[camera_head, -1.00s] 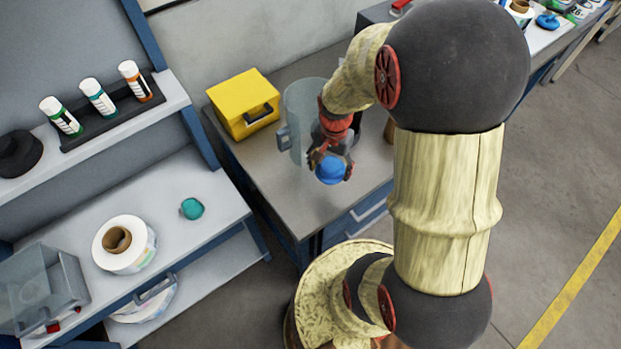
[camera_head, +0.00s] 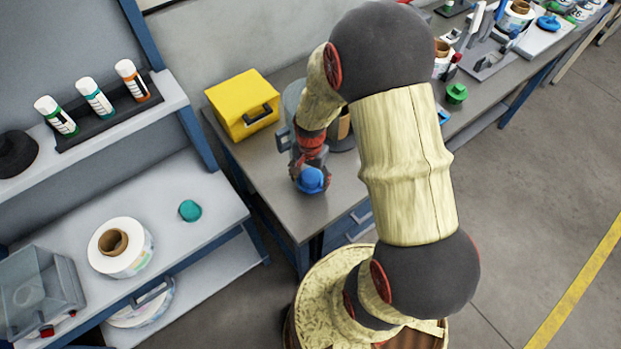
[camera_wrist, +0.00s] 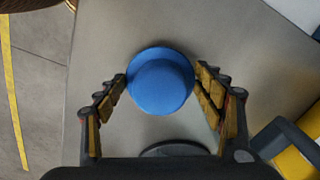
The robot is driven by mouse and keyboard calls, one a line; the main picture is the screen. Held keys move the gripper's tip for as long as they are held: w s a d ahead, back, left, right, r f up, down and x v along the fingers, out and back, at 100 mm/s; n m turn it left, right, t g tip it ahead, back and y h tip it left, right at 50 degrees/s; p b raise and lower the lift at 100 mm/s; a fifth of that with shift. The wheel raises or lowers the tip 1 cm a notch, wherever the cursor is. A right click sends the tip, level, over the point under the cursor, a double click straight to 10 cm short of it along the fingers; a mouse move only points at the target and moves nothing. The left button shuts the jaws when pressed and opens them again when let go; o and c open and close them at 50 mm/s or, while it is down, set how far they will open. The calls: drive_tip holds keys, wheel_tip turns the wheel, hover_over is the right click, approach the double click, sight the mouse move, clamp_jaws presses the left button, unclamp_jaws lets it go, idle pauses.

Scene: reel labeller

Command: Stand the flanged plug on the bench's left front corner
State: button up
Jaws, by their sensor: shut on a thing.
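The flanged plug (camera_head: 312,181) is blue, with a round cap and a wider rim. My gripper (camera_head: 309,171) is shut on it, above the near part of the grey bench (camera_head: 320,208), close to its left front corner. In the wrist view the plug (camera_wrist: 161,80) sits between my two padded fingers, seen from above with its rim showing around the cap. The bench top (camera_wrist: 118,45) lies beneath it, with an edge to the left. I cannot tell whether the plug's underside touches the bench; its lower part is hidden.
A yellow case (camera_head: 243,105) stands at the back left of the bench. A clear jug (camera_head: 293,100) stands behind my gripper, partly hidden by my arm. A shelf unit with a label reel (camera_head: 121,247) and a teal plug (camera_head: 190,211) is at left. The bench's front corner area is clear.

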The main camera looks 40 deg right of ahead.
drive_tip(key=shift+f, duration=0.1)
drive_tip(key=o, duration=1.2)
wheel_tip(320, 180, up, 12)
drive_tip(key=p, duration=0.2)
wheel_tip(320, 180, up, 15)
drive_tip(key=n+t, duration=0.3)
drive_tip(key=n, duration=0.3)
hover_over(311, 177)
drive_tip(key=s+a, duration=0.3)
drive_tip(key=a, duration=0.4)
drive_tip(key=s+a+r+n+t, duration=0.1)
drive_tip(key=s+r+n, duration=0.1)
drive_tip(key=s+r, duration=0.1)
drive_tip(key=s+a+r+n, duration=0.2)
drive_tip(key=s+r, duration=0.1)
drive_tip(key=s+a+r+n+t, duration=0.1)
drive_tip(key=s+a+r+n, duration=0.1)
drive_tip(key=s+r, duration=0.1)
drive_tip(key=shift+s+r+t, duration=0.1)
drive_tip(key=shift+r+t, duration=0.05)
drive_tip(key=shift+t, duration=0.15)
